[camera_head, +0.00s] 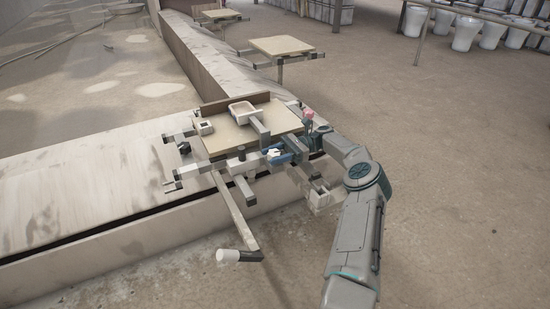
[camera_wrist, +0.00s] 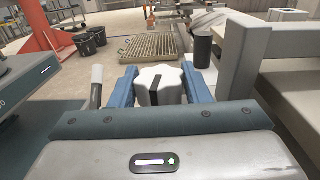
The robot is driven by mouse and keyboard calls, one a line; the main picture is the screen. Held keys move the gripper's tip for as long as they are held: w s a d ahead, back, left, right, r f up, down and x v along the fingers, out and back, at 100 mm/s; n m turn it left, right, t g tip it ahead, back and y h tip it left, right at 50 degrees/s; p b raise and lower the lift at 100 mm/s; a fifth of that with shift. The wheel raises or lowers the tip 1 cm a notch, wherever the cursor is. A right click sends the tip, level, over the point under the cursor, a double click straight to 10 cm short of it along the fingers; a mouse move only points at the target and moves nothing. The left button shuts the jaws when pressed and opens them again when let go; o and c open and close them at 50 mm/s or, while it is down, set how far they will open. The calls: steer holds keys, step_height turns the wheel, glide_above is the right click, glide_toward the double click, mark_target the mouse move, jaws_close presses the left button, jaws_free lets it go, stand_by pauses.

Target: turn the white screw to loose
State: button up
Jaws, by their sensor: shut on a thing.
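The white screw (camera_wrist: 160,84) has a lobed head with a dark stripe down its face. It fills the middle of the wrist view, between the two blue fingers of my gripper (camera_wrist: 161,90). The fingers are shut on it, one at each side. In the head view my gripper (camera_head: 284,154) is at the front edge of the carousel fixture, among its grey bars. A small white patch there is probably the screw (camera_head: 274,152), mostly hidden by my gripper. The screw's shank and the place where it enters the fixture are hidden.
A crank with a white handle (camera_head: 228,256) sticks out in front. A grey beam (camera_wrist: 245,60) stands close right of my gripper. A dark cylinder (camera_wrist: 203,50) stands behind.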

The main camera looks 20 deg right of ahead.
mark_target(273, 153)
steer(key=shift+a+f+n+g, duration=0.15)
steer(key=shift+n+g, duration=0.15)
steer(key=shift+g, duration=0.1)
steer(key=o, duration=1)
steer(key=shift+a, duration=0.1)
step_height(273, 153, up, 5)
steer(key=shift+f+p, duration=0.15)
steer(key=shift+p, duration=0.9)
steer(key=s+d+r+p, duration=0.3)
steer(key=s+d+r, duration=0.3)
steer(key=s+d, duration=0.2)
steer(key=shift+s+d+r+p, duration=0.15)
steer(key=shift+s+r+p, duration=0.1)
steer(key=shift+p, duration=0.15)
steer(key=shift+c, duration=0.2)
